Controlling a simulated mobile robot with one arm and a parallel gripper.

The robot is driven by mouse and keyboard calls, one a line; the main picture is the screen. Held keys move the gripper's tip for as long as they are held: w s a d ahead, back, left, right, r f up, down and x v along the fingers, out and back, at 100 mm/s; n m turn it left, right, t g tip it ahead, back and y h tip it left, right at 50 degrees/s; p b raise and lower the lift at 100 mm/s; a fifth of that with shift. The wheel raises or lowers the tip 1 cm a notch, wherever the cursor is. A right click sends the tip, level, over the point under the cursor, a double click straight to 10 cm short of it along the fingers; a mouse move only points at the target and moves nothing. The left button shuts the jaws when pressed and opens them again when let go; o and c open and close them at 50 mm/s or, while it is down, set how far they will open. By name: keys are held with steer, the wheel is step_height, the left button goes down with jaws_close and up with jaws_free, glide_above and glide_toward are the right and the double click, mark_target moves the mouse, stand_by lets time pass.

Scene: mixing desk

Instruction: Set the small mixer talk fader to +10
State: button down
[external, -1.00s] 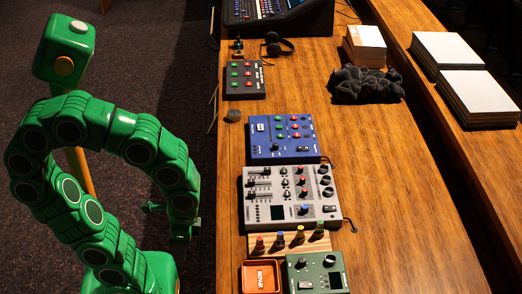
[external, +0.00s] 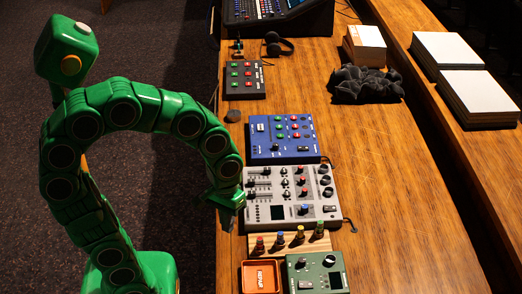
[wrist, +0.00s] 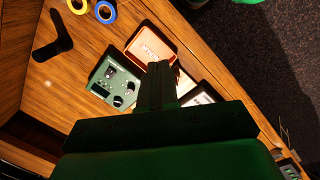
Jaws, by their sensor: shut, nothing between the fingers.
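The small grey mixer (external: 282,217) lies on the desk in the external view, with knobs, a dark screen and several short faders (external: 262,183) at its upper left. Which fader is talk, and its exact setting, are too small to read. My gripper (external: 238,206) is at the mixer's left edge; the picture does not settle whether it touches. In the wrist view my gripper (wrist: 158,80) is shut and empty, and its dark body hides much of the lower view.
A blue box (external: 262,152) sits behind the mixer. In front are a wooden strip with several coloured knobs (external: 300,236), an orange tray (external: 247,275) and a green box (external: 318,265). The desk right of the mixer is clear. Tape rolls (wrist: 106,11) show in the wrist view.

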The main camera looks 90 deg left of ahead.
mark_target(251, 182)
steer(key=w+a+f+n+t, duration=0.1)
steer(key=w+a+f+n, duration=0.15)
steer(key=a+n, duration=0.6)
steer(key=w+a+f+n+t, duration=0.1)
steer(key=w+a+n+t, duration=0.3)
steer(key=a, duration=0.8)
steer(key=s+a+f+n, duration=0.2)
steer(key=s+a+n, duration=0.1)
steer(key=a, duration=0.3)
steer(key=s+a+f+n, duration=0.2)
steer(key=s+a+n, duration=0.2)
steer(key=a, duration=0.3)
steer(key=s+a+f+n+y, duration=0.1)
steer(key=s+a+f+n, duration=0.1)
steer(key=a+n, duration=0.4)
steer(key=shift+s+a+f+g, duration=0.15)
steer(key=shift+s+a+g, duration=0.2)
steer(key=shift+s, duration=0.35)
steer(key=shift+f, duration=0.1)
steer(key=x, duration=1)
steer(key=shift+w+f, duration=0.1)
steer(key=shift+w, duration=1.05)
steer(key=shift+w+a+r, duration=0.1)
steer(key=shift+w+r, duration=0.1)
steer(key=shift+w, duration=0.65)
